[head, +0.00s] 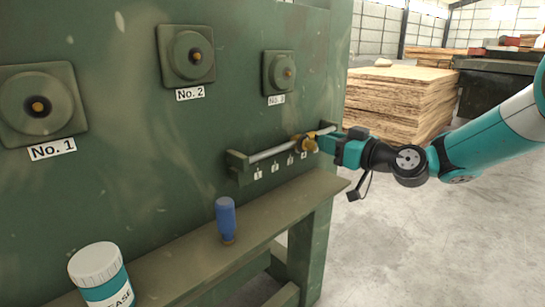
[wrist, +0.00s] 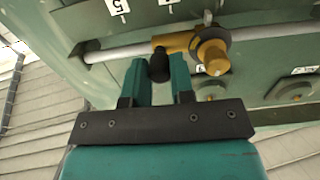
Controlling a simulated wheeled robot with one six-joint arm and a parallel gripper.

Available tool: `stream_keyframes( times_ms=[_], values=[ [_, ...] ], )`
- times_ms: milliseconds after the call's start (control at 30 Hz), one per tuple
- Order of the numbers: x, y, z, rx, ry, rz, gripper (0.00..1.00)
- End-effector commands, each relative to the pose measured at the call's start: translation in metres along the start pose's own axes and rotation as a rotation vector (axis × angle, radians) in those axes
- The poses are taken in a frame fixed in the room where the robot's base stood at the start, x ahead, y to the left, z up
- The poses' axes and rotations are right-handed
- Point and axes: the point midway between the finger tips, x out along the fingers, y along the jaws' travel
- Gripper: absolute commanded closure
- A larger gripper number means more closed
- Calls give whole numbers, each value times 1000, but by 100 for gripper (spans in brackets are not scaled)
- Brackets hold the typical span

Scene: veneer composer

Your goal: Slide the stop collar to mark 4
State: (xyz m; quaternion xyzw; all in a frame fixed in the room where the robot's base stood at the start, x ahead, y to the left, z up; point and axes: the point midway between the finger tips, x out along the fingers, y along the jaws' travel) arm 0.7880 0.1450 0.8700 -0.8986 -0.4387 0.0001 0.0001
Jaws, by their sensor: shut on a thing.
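The brass-yellow stop collar (head: 302,145) sits around the thin grey rail on the green panel, toward the rail's right end. In the wrist view the collar (wrist: 213,50) has a black knob (wrist: 159,66) on a side arm. My gripper (head: 321,143) reaches in from the right. In the wrist view its two teal fingers (wrist: 159,80) are shut on the black knob. Small white number labels (head: 290,161) run below the rail. The collar stands near the rightmost label visible in the head view; its exact mark is unclear. A 5 label (wrist: 118,6) shows in the wrist view.
The rail ends in green brackets (head: 238,162). Round fittings labelled No. 1 (head: 40,105) and No. 2 (head: 190,55) sit above. Stacked wood sheets (head: 400,100) stand behind; floor at right is clear.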

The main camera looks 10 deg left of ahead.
Motion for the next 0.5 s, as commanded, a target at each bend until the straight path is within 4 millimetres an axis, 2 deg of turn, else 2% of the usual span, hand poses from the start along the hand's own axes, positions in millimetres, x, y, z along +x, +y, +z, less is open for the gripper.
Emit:
stream_keyframes(
  times_ms=[500],
  values=[
    [0,23,-1,-1,3,1,94]
  ],
)
